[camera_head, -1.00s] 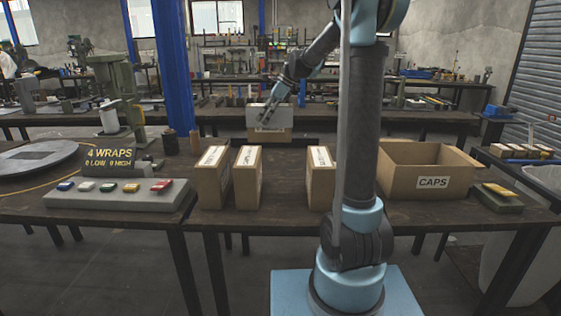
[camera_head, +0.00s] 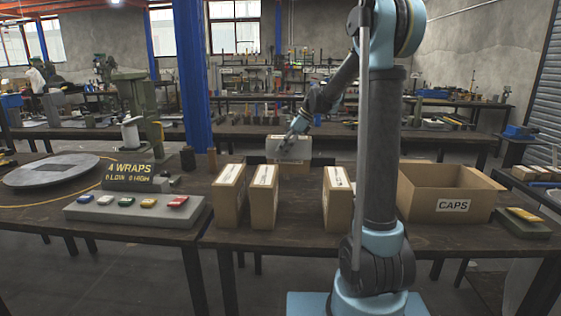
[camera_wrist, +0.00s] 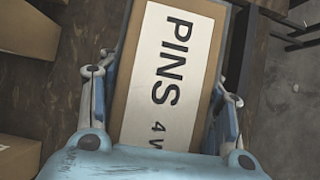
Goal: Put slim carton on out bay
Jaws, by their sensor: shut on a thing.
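My gripper (camera_head: 293,142) is out over the far side of the near workbench. In the wrist view my gripper (camera_wrist: 165,120) has its fingers on both sides of a brown carton with a white label reading PINS (camera_wrist: 172,70). The same carton (camera_head: 291,158) shows in the head view below the fingers. I cannot tell whether it touches a surface. Three upright narrow cartons stand on the bench: one at left (camera_head: 229,197), one beside it (camera_head: 263,197), and one nearer my arm (camera_head: 337,200). I cannot make out a marked out bay.
An open box marked CAPS (camera_head: 452,205) stands right of my arm. A grey button panel (camera_head: 138,212) and a sign reading 4 WRAPS (camera_head: 129,176) are at left, beside a round plate (camera_head: 50,171). Bare bench shows between the second and third cartons.

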